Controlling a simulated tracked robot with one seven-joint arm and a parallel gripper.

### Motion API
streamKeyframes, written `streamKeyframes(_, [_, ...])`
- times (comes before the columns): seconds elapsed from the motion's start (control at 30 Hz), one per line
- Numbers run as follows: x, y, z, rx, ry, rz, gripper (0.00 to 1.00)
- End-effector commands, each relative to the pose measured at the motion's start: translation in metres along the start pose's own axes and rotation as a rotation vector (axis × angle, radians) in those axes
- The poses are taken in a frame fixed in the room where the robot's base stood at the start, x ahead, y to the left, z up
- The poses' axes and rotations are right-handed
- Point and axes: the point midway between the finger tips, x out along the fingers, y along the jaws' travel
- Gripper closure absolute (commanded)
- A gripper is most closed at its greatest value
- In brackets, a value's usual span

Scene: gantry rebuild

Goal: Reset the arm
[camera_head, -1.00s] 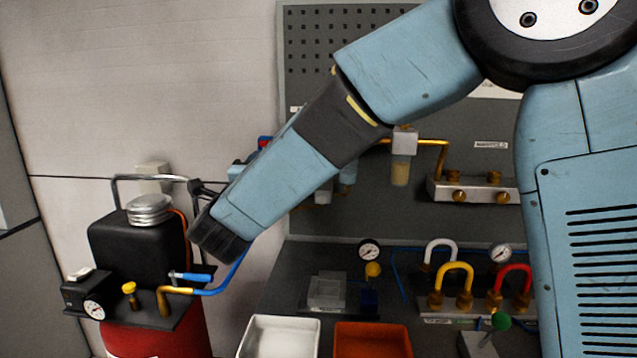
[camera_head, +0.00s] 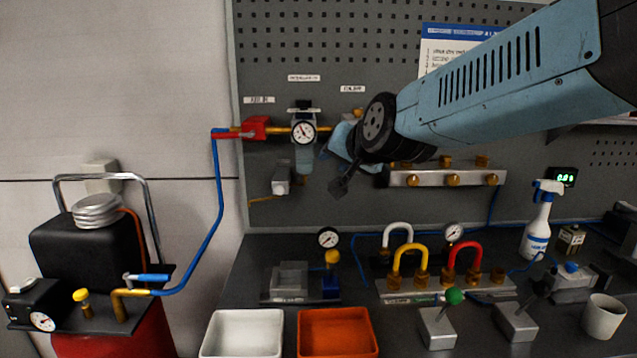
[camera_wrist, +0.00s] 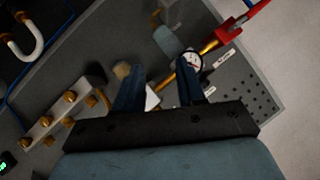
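My arm reaches in from the upper right in the head view, in front of the pegboard panel. My gripper (camera_head: 341,186) hangs at its end, small, dark and partly hidden by the wrist, before the pipework. In the wrist view, my gripper (camera_wrist: 158,78) shows two blue fingers standing apart with nothing held between them. A gauge (camera_wrist: 191,60) and a brass pipe (camera_wrist: 207,48) lie beyond the fingers.
The black-and-red compressor (camera_head: 85,255) stands left, its blue hose (camera_head: 219,190) rising to a red valve (camera_head: 256,128). A manifold (camera_head: 450,180) is right of the gripper. White tray (camera_head: 243,313), orange tray (camera_head: 338,310), levers, spray bottle (camera_head: 538,225) and cup (camera_head: 604,316) stand on the bench.

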Motion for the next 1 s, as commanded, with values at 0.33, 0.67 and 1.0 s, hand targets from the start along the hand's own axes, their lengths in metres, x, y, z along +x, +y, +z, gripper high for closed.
streamKeyframes(0.33, [-0.115, 0.133, 0.043, -0.238, -0.299, 0.303, 0.61])
streamKeyframes(0.67, [-0.188, 0.193, 0.082, -0.302, -0.500, 0.454, 0.61])
streamKeyframes(1.0, [-0.191, 0.195, 0.085, -0.305, -0.513, 0.460, 0.61])
